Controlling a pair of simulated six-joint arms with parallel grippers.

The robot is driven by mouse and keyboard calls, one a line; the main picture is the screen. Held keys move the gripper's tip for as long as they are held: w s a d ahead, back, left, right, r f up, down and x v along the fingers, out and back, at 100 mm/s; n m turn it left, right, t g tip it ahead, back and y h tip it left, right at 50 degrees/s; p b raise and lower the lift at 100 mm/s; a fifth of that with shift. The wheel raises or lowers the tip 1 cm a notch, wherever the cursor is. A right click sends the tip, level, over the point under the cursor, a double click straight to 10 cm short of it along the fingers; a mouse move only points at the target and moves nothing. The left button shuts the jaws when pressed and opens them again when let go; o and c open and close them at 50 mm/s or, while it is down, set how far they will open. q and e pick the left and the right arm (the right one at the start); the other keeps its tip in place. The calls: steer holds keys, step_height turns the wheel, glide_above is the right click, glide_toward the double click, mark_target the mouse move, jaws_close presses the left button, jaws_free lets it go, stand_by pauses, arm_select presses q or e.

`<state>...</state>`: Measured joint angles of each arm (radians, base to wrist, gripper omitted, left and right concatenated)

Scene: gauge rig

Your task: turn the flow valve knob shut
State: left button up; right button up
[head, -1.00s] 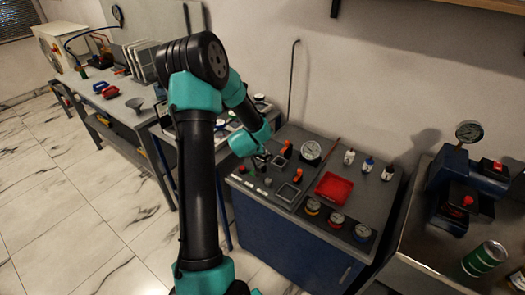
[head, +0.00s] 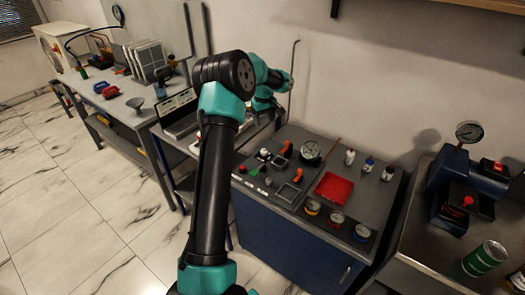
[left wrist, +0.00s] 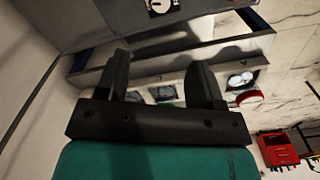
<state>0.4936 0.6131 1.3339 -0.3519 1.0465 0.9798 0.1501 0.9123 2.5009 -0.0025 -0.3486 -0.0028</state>
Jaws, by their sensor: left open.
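The gauge rig bench (head: 300,235) stands right of my left arm in the head view. Its top panel carries a small pale-and-dark knob (head: 263,155), two orange handles (head: 287,148) (head: 298,174) and a small red knob (head: 242,169). I cannot tell which is the flow valve knob, or its setting. My left gripper's two dark fingers (left wrist: 160,80) are apart with nothing between them in the left wrist view. In the head view the forearm reaches back toward the wall, above and away from the panel controls. My right gripper does not show.
A red tray (head: 333,188), a gauge (head: 310,151) and several small bottles (head: 369,165) sit on the rig top. A green can (head: 485,258) and a blue machine with a gauge (head: 455,190) stand at right. Another bench (head: 125,105) stands at left.

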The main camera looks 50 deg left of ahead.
mark_target(264, 151)
arm_select(q)
steer(key=shift+f, duration=0.1)
stand_by(0.3)
step_height(264, 151, down, 17)
steer(key=shift+f, duration=0.1)
stand_by(0.6)
steer(key=shift+c, duration=0.3)
steer(key=c, duration=0.9)
steer(key=shift+o, duration=0.2)
